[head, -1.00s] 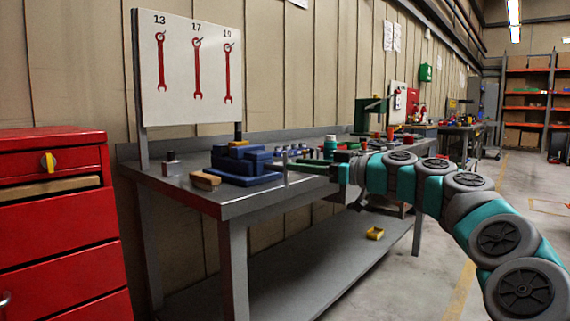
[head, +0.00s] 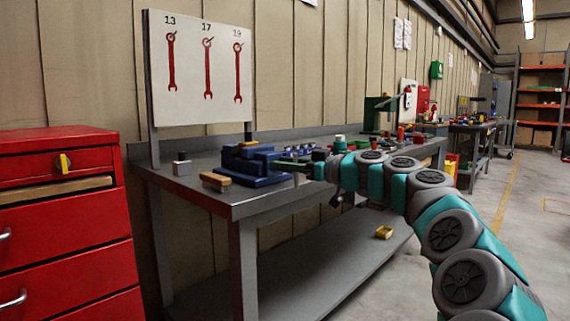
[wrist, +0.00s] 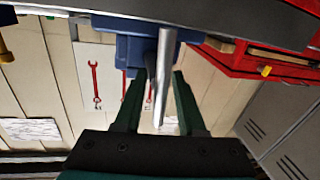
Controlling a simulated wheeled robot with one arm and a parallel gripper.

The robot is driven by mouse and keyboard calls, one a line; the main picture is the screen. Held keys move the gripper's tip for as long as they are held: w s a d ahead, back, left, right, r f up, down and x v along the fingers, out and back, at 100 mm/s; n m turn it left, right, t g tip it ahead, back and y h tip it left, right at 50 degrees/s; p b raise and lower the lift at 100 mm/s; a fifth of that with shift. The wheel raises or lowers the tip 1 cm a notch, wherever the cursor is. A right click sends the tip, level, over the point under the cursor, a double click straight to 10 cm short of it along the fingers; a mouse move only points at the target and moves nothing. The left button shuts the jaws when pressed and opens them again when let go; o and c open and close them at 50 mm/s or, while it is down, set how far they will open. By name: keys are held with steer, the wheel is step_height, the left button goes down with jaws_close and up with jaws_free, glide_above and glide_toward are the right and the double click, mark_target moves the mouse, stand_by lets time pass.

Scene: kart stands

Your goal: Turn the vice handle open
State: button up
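The blue vice (head: 262,178) sits on the near end of the grey workbench, and its blue body also shows at the top of the wrist view (wrist: 135,48). Its handle, a straight steel bar (wrist: 166,55), runs down between my fingers in the wrist view. My gripper (wrist: 159,74) is open, with a dark green finger on each side of the bar and gaps visible. In the head view my gripper (head: 294,165) is at the right side of the vice, small and partly merged with things behind it.
A wood-topped block (head: 216,181) and a small metal block (head: 181,166) lie left of the vice. A red drawer cabinet (head: 60,225) stands at the left. A wrench board (head: 200,72) rises behind the bench (head: 235,208). The floor at right is clear.

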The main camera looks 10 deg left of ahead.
jaws_close()
